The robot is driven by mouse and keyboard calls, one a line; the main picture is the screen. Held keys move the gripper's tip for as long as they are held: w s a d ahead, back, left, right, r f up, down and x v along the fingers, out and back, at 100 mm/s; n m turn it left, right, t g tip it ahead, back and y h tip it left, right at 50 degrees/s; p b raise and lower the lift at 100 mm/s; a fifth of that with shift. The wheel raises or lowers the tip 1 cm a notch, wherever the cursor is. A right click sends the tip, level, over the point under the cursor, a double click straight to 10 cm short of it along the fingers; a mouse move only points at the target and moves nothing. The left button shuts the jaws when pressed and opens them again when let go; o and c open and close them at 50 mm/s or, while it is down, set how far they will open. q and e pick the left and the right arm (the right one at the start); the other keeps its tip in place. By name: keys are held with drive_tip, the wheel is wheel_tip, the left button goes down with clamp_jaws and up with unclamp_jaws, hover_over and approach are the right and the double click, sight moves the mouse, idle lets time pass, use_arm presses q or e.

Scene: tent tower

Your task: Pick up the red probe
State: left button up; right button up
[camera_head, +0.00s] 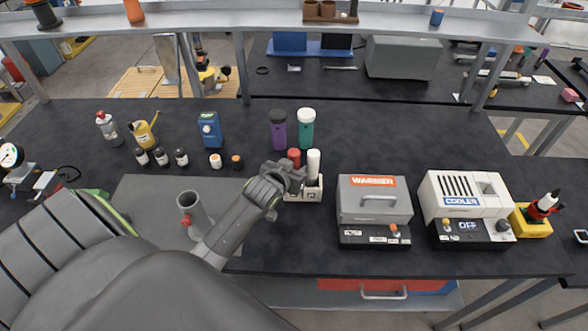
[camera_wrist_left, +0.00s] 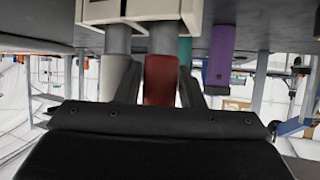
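The red probe (camera_head: 294,154) stands upright beside the white probe (camera_head: 313,163) in a small white holder (camera_head: 312,193) on the black bench. My left gripper (camera_head: 290,172) is at the red probe, low over the holder. In the left wrist view, which is upside down, the red probe (camera_wrist_left: 160,82) lies between the two dark fingers, with narrow gaps beside it. The white probe (camera_wrist_left: 116,76) is just outside one finger. Both probes' grey lower shafts run into the holder (camera_wrist_left: 140,10). My right gripper is not in view.
A purple bottle (camera_head: 278,130) and a teal bottle (camera_head: 306,128) stand right behind the holder. The warmer (camera_head: 373,208) and cooler (camera_head: 466,207) are to the right. A grey tube (camera_head: 190,208) with a red knob stands left. Small bottles (camera_head: 161,157) stand further left.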

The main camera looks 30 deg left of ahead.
use_arm(q)
drive_tip(key=c, duration=0.7)
drive_tip(key=shift+r, duration=0.1)
